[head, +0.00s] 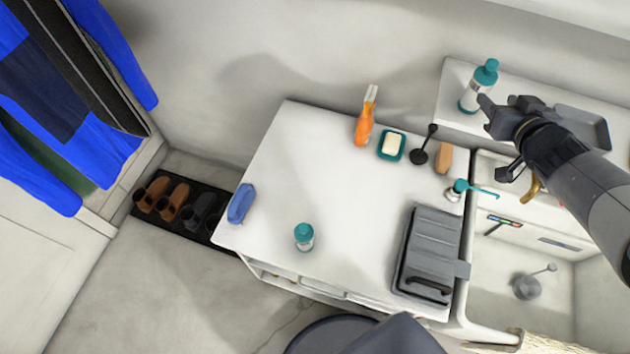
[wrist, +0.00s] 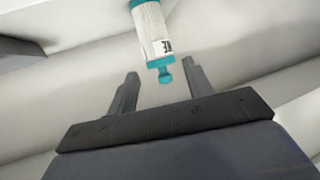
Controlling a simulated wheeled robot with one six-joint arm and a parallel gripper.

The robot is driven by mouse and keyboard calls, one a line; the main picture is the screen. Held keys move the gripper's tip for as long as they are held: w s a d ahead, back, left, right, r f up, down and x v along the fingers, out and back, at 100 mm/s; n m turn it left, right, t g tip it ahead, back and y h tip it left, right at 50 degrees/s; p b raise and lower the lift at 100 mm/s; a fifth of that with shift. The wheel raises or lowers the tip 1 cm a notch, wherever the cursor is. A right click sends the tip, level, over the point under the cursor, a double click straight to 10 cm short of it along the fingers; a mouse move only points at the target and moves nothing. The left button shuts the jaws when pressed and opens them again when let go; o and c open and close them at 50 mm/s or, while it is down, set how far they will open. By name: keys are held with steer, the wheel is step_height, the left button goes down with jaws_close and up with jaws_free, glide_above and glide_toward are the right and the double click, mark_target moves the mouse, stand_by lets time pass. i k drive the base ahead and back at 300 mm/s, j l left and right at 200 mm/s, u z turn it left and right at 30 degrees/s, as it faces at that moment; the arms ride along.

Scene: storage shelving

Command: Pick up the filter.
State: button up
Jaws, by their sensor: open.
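The likely filter is a white cylinder with teal ends and a dark label. It stands on the raised ledge at the upper right of the head view (head: 470,98), and in the wrist view (wrist: 152,32) it shows at the top middle. My gripper (head: 498,118) is close to its right in the head view. In the wrist view my gripper (wrist: 162,74) is open, with a small teal knob of the filter showing between the fingertips. Neither finger clearly touches it. A similar teal-capped bottle (head: 304,240) stands on the white counter.
A grey tray (head: 584,127) lies on the ledge, right of my gripper. The counter (head: 290,180) holds an orange spray bottle (head: 364,122), a soap dish (head: 391,146), a teal-topped dispenser (head: 458,190) and a grey case (head: 432,250). A sink (head: 550,285) is at the lower right.

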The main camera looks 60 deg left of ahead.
mark_target(304, 234)
steer(key=u, duration=2.6)
